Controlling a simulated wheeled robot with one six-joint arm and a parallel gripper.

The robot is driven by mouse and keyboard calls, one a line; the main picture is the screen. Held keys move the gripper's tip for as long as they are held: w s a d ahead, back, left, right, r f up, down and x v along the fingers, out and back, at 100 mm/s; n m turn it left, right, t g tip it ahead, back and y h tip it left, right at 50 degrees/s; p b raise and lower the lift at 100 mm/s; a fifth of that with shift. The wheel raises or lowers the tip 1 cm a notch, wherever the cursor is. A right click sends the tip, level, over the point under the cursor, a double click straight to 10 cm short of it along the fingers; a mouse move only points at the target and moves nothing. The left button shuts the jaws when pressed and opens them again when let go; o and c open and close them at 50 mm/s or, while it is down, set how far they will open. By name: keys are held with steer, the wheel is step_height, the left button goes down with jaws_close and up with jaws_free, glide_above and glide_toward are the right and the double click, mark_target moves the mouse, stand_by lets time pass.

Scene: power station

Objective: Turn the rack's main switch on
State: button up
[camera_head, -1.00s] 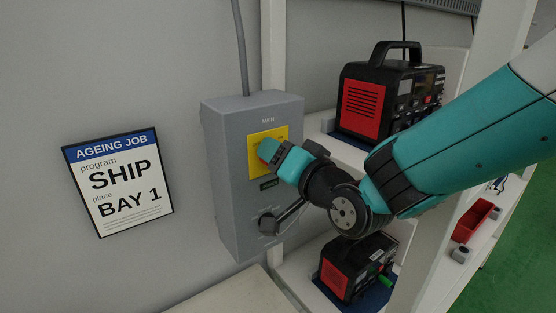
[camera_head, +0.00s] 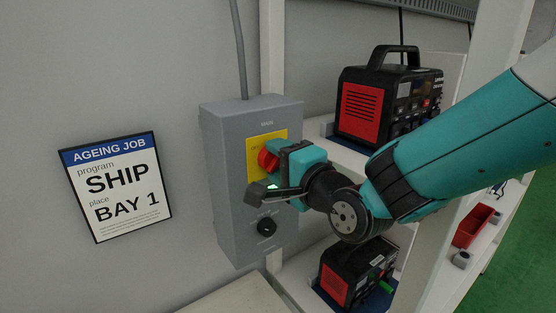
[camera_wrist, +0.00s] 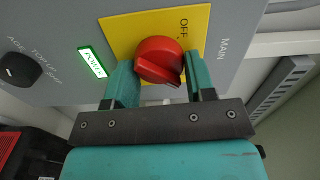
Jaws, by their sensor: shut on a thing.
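The main switch is a red rotary knob (camera_head: 267,160) on a yellow plate (camera_head: 253,152), on the front of a grey box (camera_head: 232,190) on the wall. In the wrist view the red knob (camera_wrist: 158,58) sits between the two teal fingers of my gripper (camera_wrist: 159,78), which is shut on it. The plate reads OFF at one edge, and MAIN is printed on the box beside it. The POWER indicator (camera_wrist: 92,62) glows green. In the head view my gripper (camera_head: 279,160) partly covers the knob and plate.
A black selector knob (camera_head: 266,227) marked AGE, TOP UP, SHIP sits lower on the box. Black-and-red units (camera_head: 362,112) stand on the white shelves to the right. A sign (camera_head: 118,187) reading AGEING JOB, SHIP, BAY 1 hangs on the wall left.

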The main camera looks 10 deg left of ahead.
steer(key=shift+m, duration=0.4)
steer(key=o, duration=0.9)
steer(key=b+v, duration=1)
steer(key=v, duration=0.7)
steer(key=shift+d, duration=0.2)
steer(key=shift+s, duration=0.1)
